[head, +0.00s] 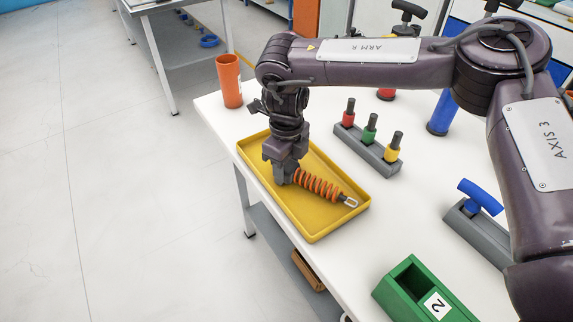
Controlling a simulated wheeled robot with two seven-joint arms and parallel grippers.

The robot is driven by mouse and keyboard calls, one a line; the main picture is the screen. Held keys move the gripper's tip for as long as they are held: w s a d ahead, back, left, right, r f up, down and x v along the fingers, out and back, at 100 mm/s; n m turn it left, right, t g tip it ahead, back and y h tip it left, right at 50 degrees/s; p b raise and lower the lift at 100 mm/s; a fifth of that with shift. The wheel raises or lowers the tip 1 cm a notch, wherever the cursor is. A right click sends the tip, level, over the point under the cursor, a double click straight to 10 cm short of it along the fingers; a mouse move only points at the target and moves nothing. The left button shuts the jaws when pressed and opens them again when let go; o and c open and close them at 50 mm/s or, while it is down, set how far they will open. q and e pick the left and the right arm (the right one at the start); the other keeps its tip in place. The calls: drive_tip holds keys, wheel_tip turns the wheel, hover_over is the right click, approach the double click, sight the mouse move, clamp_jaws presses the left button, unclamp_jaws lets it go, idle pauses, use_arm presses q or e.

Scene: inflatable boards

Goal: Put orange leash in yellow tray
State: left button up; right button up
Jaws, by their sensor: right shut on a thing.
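The orange leash (318,184), a coiled cord with a metal clip at its right end, is over the yellow tray (314,228). It lies within the tray's outline, and its clip end is near the tray's right rim. I cannot tell whether the leash touches the tray floor. My right gripper (284,180) points down over the tray and is shut on the leash's left end, which its fingers hide. My left gripper is not in view.
A grey holder (368,150) with red, green and yellow handled pieces stands behind the tray. An orange cup (230,82) is at the table's far left corner. A green box (424,292) marked 2 and a blue-handled pump (482,197) are at right.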

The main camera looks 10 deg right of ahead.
drive_tip(key=shift+f, duration=0.1)
drive_tip(key=o, duration=1)
drive_tip(key=shift+o, duration=0.2)
wheel_tip(320, 180, up, 10)
drive_tip(key=shift+f, duration=0.1)
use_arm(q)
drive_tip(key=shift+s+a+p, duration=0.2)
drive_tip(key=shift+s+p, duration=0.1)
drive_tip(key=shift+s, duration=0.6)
use_arm(e)
wheel_tip(320, 180, up, 3)
drive_tip(key=shift+f, duration=0.2)
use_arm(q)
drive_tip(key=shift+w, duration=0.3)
